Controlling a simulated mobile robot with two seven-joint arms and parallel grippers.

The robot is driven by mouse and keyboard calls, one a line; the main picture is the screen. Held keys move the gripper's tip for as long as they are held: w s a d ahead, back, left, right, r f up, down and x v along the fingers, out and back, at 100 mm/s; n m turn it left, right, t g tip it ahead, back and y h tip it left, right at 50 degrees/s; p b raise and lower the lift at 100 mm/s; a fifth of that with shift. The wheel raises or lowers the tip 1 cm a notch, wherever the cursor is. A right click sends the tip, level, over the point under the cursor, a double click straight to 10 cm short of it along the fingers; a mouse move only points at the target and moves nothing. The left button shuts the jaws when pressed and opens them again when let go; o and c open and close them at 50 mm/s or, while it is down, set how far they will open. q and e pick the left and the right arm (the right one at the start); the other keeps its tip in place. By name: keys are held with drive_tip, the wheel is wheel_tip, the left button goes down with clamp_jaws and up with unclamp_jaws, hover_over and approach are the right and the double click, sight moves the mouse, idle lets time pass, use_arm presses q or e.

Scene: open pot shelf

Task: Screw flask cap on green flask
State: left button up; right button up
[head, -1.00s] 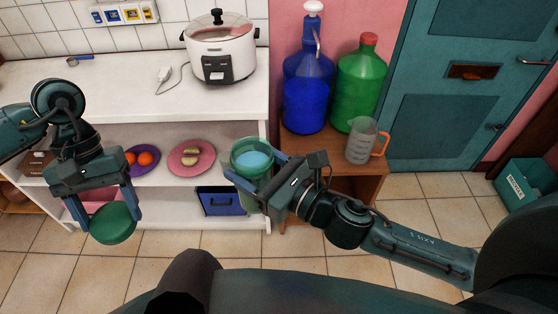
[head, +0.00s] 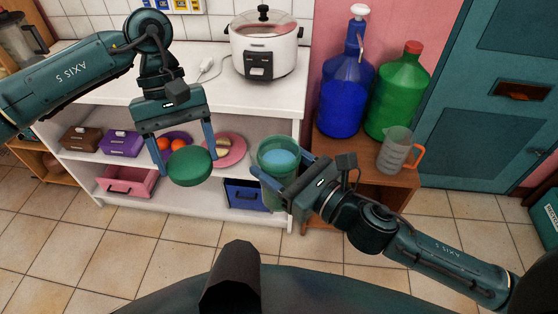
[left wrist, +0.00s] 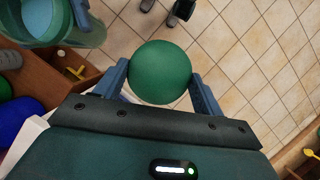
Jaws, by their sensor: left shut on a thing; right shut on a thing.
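The green flask cap (head: 189,166) is a round green lid. My left gripper (head: 186,158) is shut on it and holds it in the air, left of the flask. The cap also shows between the fingers in the left wrist view (left wrist: 160,72). The green flask (head: 279,160) is open at the top, with light blue inside. My right gripper (head: 281,182) is shut on its side and holds it roughly upright. The flask also shows at the top left of the left wrist view (left wrist: 84,30). Cap and flask are apart.
A white shelf (head: 120,93) stands behind, with a rice cooker (head: 264,48) on top and plates, drawers and boxes lower down. A wooden stand (head: 330,146) holds a blue jug (head: 343,105), a green jug (head: 397,90) and a measuring jug (head: 395,150). Floor in front is clear.

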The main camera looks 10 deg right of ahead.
sight(279, 176)
use_arm(q)
drive_tip(key=d+r+n, duration=0.2)
drive_tip(key=d+r, duration=0.3)
drive_tip(key=d, duration=0.2)
drive_tip(key=d+r+n+h, duration=0.1)
drive_tip(key=d+r+n, duration=0.2)
drive_tip(key=d+r, duration=0.2)
drive_tip(key=d, duration=0.3)
drive_tip(key=shift+t+h, duration=0.3)
drive_tip(key=shift+t, duration=0.1)
drive_tip(key=shift+s, duration=0.1)
drive_tip(key=shift+f, duration=1.95)
drive_tip(key=shift+f, duration=0.8)
drive_tip(key=shift+f, duration=0.55)
